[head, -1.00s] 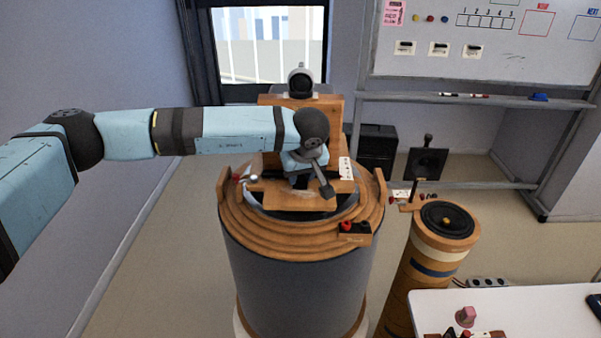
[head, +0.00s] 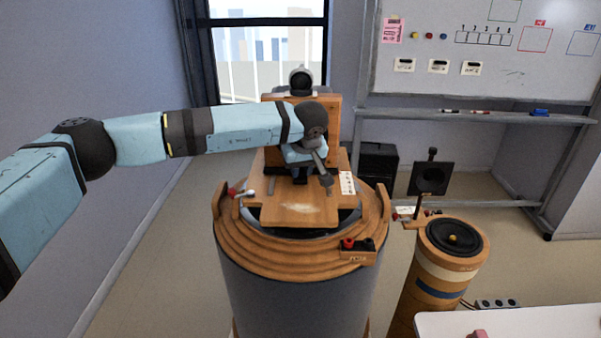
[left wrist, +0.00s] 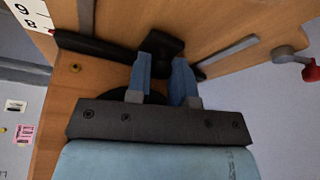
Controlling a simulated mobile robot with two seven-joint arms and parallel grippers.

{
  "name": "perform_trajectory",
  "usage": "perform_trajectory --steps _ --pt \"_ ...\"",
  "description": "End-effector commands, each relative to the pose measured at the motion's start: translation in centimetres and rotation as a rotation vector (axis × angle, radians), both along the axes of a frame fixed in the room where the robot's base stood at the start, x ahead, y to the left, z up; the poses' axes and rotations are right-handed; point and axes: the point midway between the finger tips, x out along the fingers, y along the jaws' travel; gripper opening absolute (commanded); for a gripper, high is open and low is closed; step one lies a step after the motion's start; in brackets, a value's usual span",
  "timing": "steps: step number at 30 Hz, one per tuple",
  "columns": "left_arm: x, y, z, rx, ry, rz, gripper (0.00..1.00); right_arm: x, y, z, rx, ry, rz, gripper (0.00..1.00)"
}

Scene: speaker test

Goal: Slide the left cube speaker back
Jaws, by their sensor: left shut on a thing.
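The left cube speaker (head: 332,120) is a wooden box on a wooden plate (head: 300,212), with a pale round device (head: 301,80) on top. My left arm hides much of its front. My left gripper (head: 302,172) is in front of the box, low down. In the left wrist view, its blue fingers (left wrist: 166,58) are shut on a black handle (left wrist: 163,42) at the wooden front (left wrist: 66,98). A dark round part shows partly behind the fingers. My right gripper is not in view.
The plate sits on a large grey drum with stepped wooden rings (head: 290,262). A red and black terminal block (head: 357,249) is on its front edge. A wooden cylinder with a black cone (head: 453,238) stands right, and a white table (head: 520,322) at lower right.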

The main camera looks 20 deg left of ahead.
Motion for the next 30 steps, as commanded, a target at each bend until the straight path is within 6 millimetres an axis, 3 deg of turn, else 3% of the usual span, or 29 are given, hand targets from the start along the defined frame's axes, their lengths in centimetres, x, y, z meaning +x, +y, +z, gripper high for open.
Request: perform_trajectory --steps 2,3,6,14,19,30 --pt "0.3 0.2 0.6 -0.001 -0.013 0.003 0.00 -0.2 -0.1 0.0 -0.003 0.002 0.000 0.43" --pt "0.3 0.2 0.6 0.000 -0.014 0.003 0.26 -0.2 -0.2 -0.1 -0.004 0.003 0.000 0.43" --pt "0.3 0.1 0.6 0.000 -0.011 0.003 0.47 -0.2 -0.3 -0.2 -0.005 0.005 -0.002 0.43" --pt "0.1 0.0 0.4 0.000 -0.007 0.000 0.47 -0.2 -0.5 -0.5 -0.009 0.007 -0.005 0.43" --pt "-0.3 -0.3 1.5 -0.001 -0.007 -0.001 0.47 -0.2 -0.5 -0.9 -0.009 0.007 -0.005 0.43" --pt "-2.8 -2.0 9.0 -0.001 -0.012 0.000 0.47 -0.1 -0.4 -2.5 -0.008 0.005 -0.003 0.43"
